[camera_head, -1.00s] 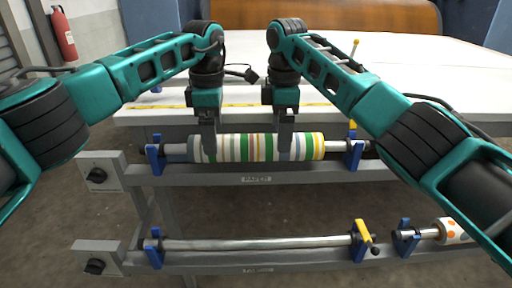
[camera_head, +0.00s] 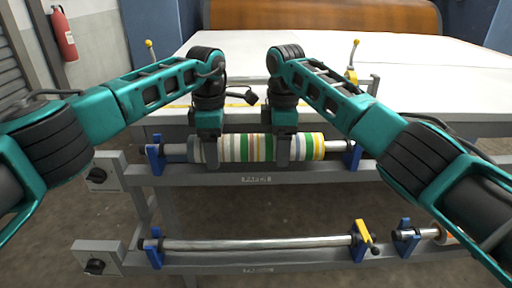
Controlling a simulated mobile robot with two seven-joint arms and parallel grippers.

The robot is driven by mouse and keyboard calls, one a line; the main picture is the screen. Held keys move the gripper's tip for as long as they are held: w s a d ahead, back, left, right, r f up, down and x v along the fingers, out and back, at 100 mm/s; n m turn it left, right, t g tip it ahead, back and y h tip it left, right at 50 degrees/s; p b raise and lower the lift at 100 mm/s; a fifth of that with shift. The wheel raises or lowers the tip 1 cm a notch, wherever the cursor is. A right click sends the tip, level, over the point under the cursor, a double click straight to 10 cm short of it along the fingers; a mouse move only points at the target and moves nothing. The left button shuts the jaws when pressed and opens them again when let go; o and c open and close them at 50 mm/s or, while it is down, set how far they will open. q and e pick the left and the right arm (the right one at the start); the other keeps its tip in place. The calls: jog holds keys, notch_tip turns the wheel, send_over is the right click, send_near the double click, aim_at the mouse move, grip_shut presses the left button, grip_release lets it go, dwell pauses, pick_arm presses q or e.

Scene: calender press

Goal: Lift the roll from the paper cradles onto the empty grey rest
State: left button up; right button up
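The roll (camera_head: 238,148), striped white, green, yellow and grey, lies level on a metal shaft between two blue cradles, left (camera_head: 154,157) and right (camera_head: 352,157), on the upper grey rail. My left gripper (camera_head: 212,168) points down at the roll's left part, with a grey finger in front of the roll. My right gripper (camera_head: 284,160) does the same right of the roll's middle. The far fingers are hidden, so I cannot tell whether they grip. I cannot identify the empty grey rest for certain.
A bare metal shaft (camera_head: 260,243) lies on the lower rail between blue holders, with a yellow latch (camera_head: 363,236) at right. Another roll (camera_head: 446,237) is partly behind my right arm. A white table (camera_head: 300,50) with yellow-knobbed levers (camera_head: 150,46) spreads behind.

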pick_arm(q)
jog(key=c, duration=0.9)
pick_arm(e)
jog(key=c, duration=0.9)
pick_arm(q)
jog(key=shift+o, duration=0.2)
pick_arm(e)
jog(key=shift+o, duration=0.2)
pick_arm(q)
jog(key=shift+r, duration=0.2)
pick_arm(e)
jog(key=shift+r, duration=0.2)
